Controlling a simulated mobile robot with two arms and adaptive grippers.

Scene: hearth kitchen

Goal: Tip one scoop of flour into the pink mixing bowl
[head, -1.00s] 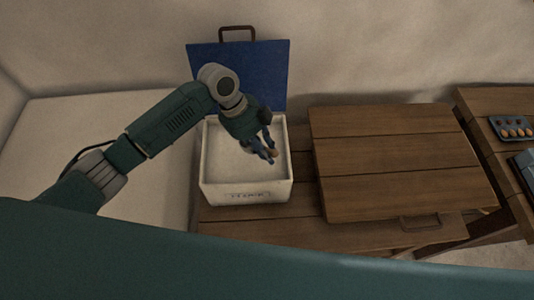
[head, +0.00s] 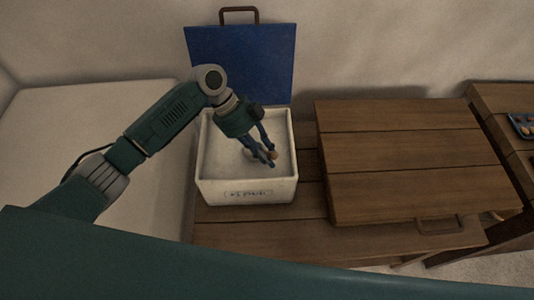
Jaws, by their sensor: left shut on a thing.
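A white flour bin (head: 245,191) stands on the wooden counter with its blue lid (head: 240,62) raised at the back. Pale flour (head: 222,150) shows inside it. My left gripper (head: 268,158) reaches down over the right half of the bin. It is shut on a small tan thing (head: 273,155), perhaps the handle of the scoop. The rest of that thing is hidden or too small to tell. The pink mixing bowl is not in view. My right gripper is not in view.
A raised wooden board or table top (head: 410,165) with a metal handle lies right of the bin and is bare. Another wooden table (head: 490,105) at the far right carries a dark tray (head: 522,124), cut by the edge. A pale surface (head: 80,120) lies at left.

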